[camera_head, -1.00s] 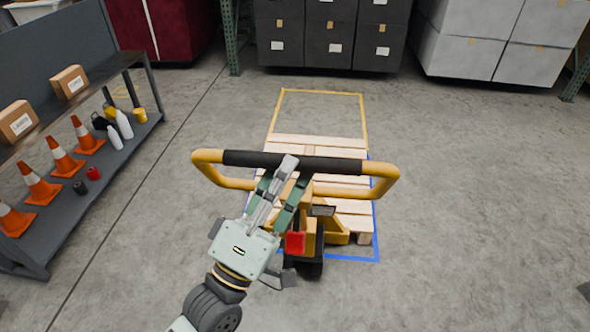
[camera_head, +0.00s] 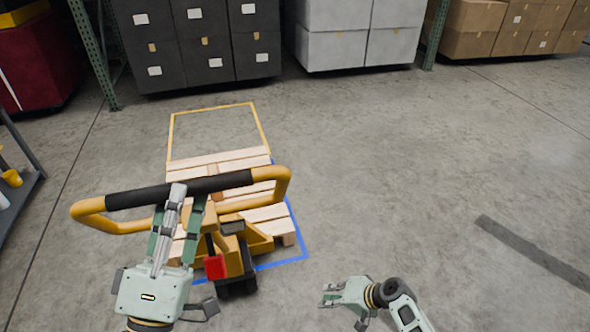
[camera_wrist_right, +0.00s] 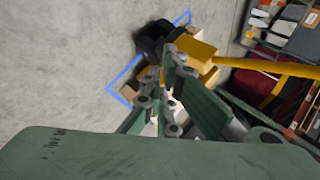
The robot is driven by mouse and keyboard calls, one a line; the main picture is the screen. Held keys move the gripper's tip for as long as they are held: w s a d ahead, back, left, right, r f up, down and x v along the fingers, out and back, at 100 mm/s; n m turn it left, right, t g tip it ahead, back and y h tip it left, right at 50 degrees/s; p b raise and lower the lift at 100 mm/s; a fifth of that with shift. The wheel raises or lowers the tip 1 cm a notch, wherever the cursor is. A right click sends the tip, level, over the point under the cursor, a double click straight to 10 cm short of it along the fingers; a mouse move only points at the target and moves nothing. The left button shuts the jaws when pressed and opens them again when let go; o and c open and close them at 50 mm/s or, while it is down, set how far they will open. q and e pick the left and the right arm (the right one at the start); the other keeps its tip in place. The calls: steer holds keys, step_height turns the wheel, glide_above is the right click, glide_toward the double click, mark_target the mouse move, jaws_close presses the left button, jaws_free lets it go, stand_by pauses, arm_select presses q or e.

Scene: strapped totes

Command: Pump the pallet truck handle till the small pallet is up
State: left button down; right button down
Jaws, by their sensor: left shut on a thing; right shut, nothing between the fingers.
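The yellow pallet truck handle (camera_head: 255,200) is a loop with a black grip bar, in front of the small wooden pallet (camera_head: 232,158). My left gripper (camera_head: 180,198) is shut on the black grip bar near its middle. The truck's yellow body with a red part (camera_head: 215,267) stands at the pallet's near end. The pallet sits within blue floor tape, partly hidden by the handle. My right gripper (camera_head: 330,294) is shut and empty, to the right of the truck and apart from it. In the right wrist view its fingers (camera_wrist_right: 170,75) point toward the truck's black wheel (camera_wrist_right: 155,38).
A yellow tape outline (camera_head: 212,104) lies on the floor beyond the pallet. Dark totes (camera_head: 205,45), grey totes (camera_head: 355,35) and brown boxes (camera_head: 515,25) stand along the back. A shelf edge (camera_head: 25,190) is at the left. The floor to the right is open.

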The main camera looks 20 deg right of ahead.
steer(key=w+r+t+y, duration=0.1)
steer(key=w+r+y, duration=0.1)
steer(key=w+r, duration=0.35)
steer(key=w+r+t+y, duration=0.1)
steer(key=w+r, duration=0.1)
steer(key=r, duration=0.7)
step_height(320, 180, up, 31)
steer(key=n+t+y, duration=0.1)
steer(key=n+y, duration=0.5)
steer(key=y, duration=0.3)
steer(key=a, duration=0.8)
steer(key=shift+w, duration=0.2)
steer(key=shift+a, duration=0.1)
